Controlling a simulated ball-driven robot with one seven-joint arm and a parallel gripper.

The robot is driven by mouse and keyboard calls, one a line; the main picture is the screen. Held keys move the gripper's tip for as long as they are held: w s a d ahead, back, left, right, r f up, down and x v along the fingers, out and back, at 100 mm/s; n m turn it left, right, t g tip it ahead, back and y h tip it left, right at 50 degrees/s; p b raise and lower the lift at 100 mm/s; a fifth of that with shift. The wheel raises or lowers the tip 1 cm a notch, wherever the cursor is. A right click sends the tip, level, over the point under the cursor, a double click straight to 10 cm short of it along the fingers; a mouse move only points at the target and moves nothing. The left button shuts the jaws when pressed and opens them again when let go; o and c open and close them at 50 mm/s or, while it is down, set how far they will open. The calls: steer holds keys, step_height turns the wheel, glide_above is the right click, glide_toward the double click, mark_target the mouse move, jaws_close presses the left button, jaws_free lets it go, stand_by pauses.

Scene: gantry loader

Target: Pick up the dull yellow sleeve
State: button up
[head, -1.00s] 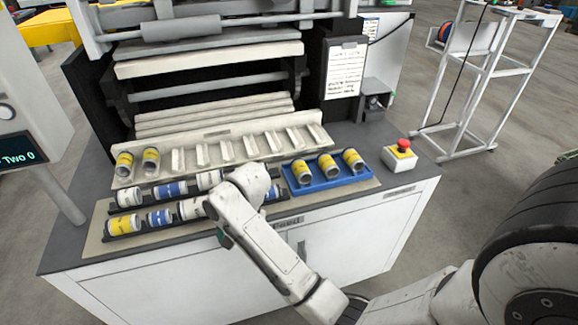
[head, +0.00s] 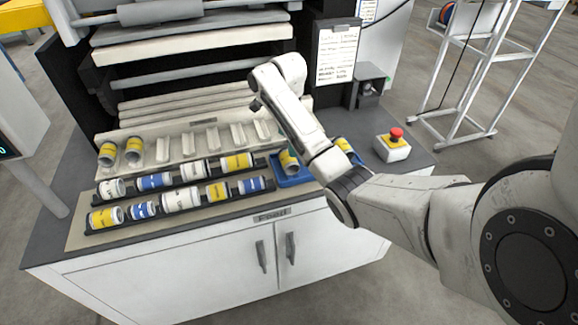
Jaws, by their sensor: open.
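Several yellow-banded sleeves are in the head view, and I cannot tell which one is meant. Two duller yellow ones with grey ends, a left one (head: 107,153) and a right one (head: 133,149), stand tilted in the pale slotted rack. Another yellow sleeve (head: 288,160) is in the blue tray, partly behind my arm, and one more (head: 344,145) shows right of my arm. Brighter yellow sleeves (head: 237,161) lie in the dark racks. My gripper (head: 255,105) shows only as a small dark part at the arm's end, above the pale rack, holding nothing visible.
The pale rack (head: 163,149) has several empty slots. White and blue sleeves (head: 155,181) lie in two dark rows in front. The blue tray (head: 293,180) is partly hidden by my arm. A red stop button (head: 396,134) stands right, and the machine rises behind.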

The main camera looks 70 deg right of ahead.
mark_target(289, 161)
step_height(289, 161, down, 3)
steer(key=shift+r, duration=0.2)
steer(key=shift+s+a+f+p, duration=0.1)
steer(key=shift+f+p, duration=0.1)
steer(key=shift+f, duration=1.1)
steer(key=shift+s+f+p, duration=0.1)
steer(key=shift+f+p, duration=0.1)
steer(key=shift+f, duration=1.1)
steer(key=shift+c, duration=0.3)
steer(key=c, duration=0.9)
steer(key=shift+c, duration=0.3)
steer(key=shift+r, duration=0.15)
